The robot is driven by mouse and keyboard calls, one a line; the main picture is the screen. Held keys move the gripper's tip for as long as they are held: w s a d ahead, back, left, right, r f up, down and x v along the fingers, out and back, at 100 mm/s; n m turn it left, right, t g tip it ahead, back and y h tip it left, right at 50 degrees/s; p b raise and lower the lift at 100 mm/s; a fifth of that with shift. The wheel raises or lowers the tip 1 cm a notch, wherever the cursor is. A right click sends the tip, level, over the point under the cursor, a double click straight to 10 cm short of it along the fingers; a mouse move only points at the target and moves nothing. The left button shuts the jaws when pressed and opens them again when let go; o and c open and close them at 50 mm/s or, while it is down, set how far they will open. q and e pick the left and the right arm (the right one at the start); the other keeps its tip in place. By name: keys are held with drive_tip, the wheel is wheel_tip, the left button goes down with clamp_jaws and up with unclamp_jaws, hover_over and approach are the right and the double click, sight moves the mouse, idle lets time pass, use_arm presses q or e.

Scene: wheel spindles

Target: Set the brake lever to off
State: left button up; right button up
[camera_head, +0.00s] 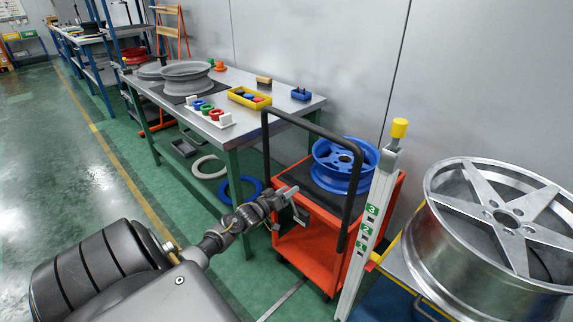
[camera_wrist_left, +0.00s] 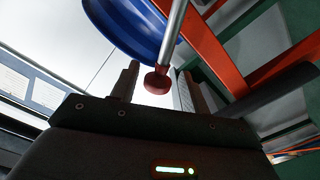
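The brake lever shows in the left wrist view as a metal rod with a dull red knob (camera_wrist_left: 157,82) at its end. The knob lies between the two fingers of my left gripper (camera_wrist_left: 157,84), with a small gap on each side. In the head view my left gripper (camera_head: 290,203) is at the near left side of the orange cart (camera_head: 308,255), by its black handle. The gripper is open. The lever cannot be made out in the head view, so its setting cannot be told. My right gripper is not in view.
A blue wheel (camera_head: 340,160) rests on the cart. A grey post with a yellow cap (camera_head: 399,128) stands just right, before a large silver wheel (camera_head: 500,225). A workbench (camera_head: 300,104) with parts stands behind. Green floor at left is clear.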

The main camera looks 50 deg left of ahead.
use_arm(q)
drive_tip(key=shift+s, duration=0.1)
drive_tip(key=s+p, duration=0.1)
drive_tip(key=s, duration=0.9)
drive_tip(key=shift+s+d, duration=0.15)
drive_tip(key=shift+s, duration=0.15)
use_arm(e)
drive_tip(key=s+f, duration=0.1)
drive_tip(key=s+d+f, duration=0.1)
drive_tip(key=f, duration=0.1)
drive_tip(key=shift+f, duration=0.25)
